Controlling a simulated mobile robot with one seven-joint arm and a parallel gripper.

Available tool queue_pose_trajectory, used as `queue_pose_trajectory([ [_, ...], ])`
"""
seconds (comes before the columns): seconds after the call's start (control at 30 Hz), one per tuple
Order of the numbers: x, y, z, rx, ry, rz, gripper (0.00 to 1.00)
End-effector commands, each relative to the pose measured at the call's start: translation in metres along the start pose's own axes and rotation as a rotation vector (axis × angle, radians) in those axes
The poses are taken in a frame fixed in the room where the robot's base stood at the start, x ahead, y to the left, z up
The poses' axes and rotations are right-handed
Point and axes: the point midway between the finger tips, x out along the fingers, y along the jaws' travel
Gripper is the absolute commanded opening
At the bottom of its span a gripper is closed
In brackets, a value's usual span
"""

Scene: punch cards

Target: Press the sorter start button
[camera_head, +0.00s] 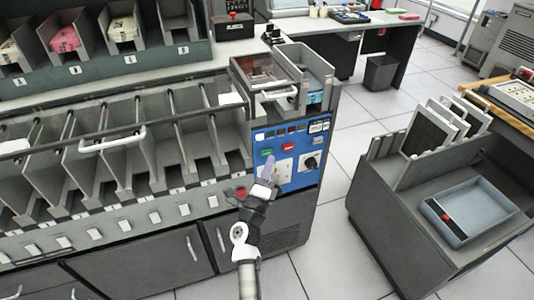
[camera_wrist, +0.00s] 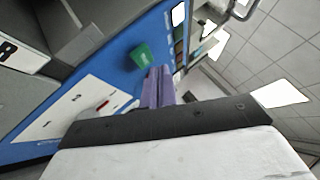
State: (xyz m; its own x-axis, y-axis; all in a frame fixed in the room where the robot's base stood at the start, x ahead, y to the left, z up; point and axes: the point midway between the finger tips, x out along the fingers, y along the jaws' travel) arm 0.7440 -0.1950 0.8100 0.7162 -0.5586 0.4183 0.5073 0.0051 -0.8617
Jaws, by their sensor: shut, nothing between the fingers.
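The sorter's blue control panel (camera_head: 303,181) is at the middle of the head view. It carries a green button (camera_head: 267,152) and a red button (camera_head: 288,147). In the wrist view the green button (camera_wrist: 141,55) stands out from the blue panel (camera_wrist: 112,72), just beyond and slightly left of my fingertips. My gripper (camera_head: 270,160) has its purple fingers together and empty, in front of the panel just below the green button. The fingers also show in the wrist view (camera_wrist: 158,75). I cannot tell whether they touch the panel; a small gap to the button seems visible.
A black knob (camera_head: 309,162) and a white plate (camera_head: 283,171) are on the panel. Sorter bins (camera_head: 130,160) stretch left. A grey cart (camera_head: 390,215) with a blue-grey tray (camera_head: 490,222) stands right. Tiled floor (camera_head: 335,215) is clear between.

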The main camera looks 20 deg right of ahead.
Motion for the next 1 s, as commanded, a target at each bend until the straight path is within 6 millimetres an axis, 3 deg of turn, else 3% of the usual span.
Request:
queue_pose_trajectory([
  [1.0, 0.006, 0.0043, 0.0044, 0.0, 0.0, 0.0, 0.0],
])
